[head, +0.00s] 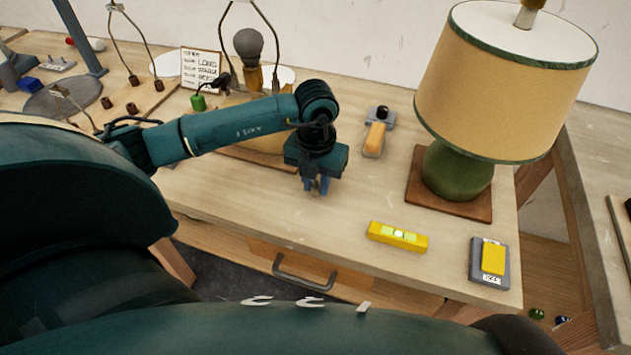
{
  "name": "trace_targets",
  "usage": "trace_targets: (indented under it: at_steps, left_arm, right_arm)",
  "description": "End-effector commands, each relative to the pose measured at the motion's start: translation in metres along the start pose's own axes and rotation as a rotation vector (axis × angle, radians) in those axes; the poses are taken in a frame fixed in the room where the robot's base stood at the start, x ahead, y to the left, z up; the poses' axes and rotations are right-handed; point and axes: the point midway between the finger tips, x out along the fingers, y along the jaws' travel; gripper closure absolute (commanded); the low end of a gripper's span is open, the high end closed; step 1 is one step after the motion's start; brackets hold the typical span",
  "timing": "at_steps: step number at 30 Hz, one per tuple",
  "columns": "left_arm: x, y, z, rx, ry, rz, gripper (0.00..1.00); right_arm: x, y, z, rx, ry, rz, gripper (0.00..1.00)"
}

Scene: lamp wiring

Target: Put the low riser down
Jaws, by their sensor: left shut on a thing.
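My left gripper (317,186) points down over the middle of the wooden bench (275,205), left of the big lamp. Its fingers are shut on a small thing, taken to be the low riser. The thing is mostly hidden between the fingers, and its shape cannot be made out. I cannot tell whether it touches the bench top. My right gripper is not in view.
A lamp with a tan shade (505,85) stands at the right. A yellow level (398,237) and a grey-yellow device (490,262) lie near the front edge. An orange-handled tool (375,138) lies behind the gripper. A bulb (248,46) and written card (201,68) stand behind my arm.

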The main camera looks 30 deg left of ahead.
Motion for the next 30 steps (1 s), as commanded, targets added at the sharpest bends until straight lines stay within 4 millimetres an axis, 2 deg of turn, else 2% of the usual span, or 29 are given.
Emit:
trace_targets:
  at_steps: [2, 12, 13, 18, 21, 30]
  left_arm:
    - [0.0071, 0.0001, -0.0003, 0.000, 0.001, 0.000, 1.00]
    - [0.0116, 0.0002, 0.0000, 0.000, -0.001, 0.000, 1.00]
    - [0.0099, 0.0002, 0.0001, 0.000, -0.001, 0.000, 0.75]
    - [0.0096, 0.0003, 0.0000, 0.000, -0.001, 0.000, 0.61]
    - [0.0095, 0.0003, 0.0000, 0.000, -0.001, 0.000, 0.55]
    - [0.0032, 0.0002, 0.0005, 0.000, -0.002, 0.000, 0.55]
  right_arm:
    - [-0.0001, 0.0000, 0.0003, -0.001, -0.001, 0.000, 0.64]
    - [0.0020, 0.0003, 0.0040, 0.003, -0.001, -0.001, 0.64]
    - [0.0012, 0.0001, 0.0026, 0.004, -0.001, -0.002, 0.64]
    - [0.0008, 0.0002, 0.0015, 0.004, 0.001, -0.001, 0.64]
    - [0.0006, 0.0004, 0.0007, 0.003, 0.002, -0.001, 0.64]
    - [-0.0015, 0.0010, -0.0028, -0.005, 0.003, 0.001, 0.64]
